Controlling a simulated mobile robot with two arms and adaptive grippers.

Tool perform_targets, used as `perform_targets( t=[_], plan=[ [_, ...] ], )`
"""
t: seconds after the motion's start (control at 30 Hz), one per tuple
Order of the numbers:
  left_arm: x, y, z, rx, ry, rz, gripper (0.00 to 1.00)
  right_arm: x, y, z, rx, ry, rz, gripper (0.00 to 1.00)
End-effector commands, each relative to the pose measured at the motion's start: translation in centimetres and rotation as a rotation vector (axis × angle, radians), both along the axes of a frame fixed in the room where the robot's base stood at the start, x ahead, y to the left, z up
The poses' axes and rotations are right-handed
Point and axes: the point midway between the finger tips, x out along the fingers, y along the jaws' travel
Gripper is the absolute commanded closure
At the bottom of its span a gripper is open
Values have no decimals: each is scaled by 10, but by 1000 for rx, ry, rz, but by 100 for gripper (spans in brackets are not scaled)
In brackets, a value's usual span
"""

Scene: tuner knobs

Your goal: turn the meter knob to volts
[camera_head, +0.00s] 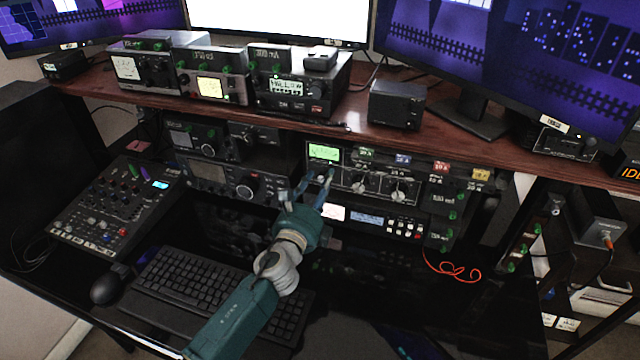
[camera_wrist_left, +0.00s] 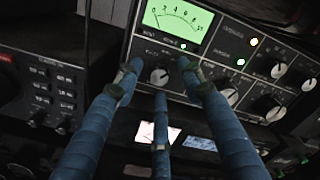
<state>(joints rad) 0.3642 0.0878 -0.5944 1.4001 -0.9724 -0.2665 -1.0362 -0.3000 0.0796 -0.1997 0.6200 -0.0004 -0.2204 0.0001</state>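The green-lit meter (camera_head: 324,152) is on the left part of a dark radio unit on the lower shelf; it shows large in the left wrist view (camera_wrist_left: 178,20). Below it in the left wrist view is a small round knob (camera_wrist_left: 159,76) with a light pointer, under tiny lettering that I cannot read for certain. My left gripper (camera_head: 317,181) has blue fingers spread in front of this panel. In the wrist view, its fingertips lie left, right and below the knob, with the knob visible between them. I cannot tell whether they touch it. My right gripper is out of view.
Two larger knobs (camera_head: 359,184) (camera_head: 398,191) sit to the right on the same panel. A unit with a blue display (camera_head: 367,218) is below. A keyboard (camera_head: 215,285) and a mixer (camera_head: 118,210) lie on the desk. A wooden shelf (camera_head: 300,125) overhangs the panel.

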Motion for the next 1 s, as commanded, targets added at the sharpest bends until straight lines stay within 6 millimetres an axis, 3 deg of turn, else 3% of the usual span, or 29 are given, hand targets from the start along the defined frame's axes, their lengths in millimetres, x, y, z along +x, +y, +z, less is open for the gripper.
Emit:
perform_targets(
  t=[0.17, 0.4, 0.73, 1.0],
  plan=[
    [0, 0, 0, 0, 0, 0, 61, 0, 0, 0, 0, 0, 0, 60],
    [0, 0, 0, 0, 0, 0, 100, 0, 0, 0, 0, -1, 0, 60],
    [-1, 0, -1, -32, 11, -1, 100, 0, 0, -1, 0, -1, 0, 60],
    [-1, 0, -2, -177, 59, 0, 100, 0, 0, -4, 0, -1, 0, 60]
  ],
)
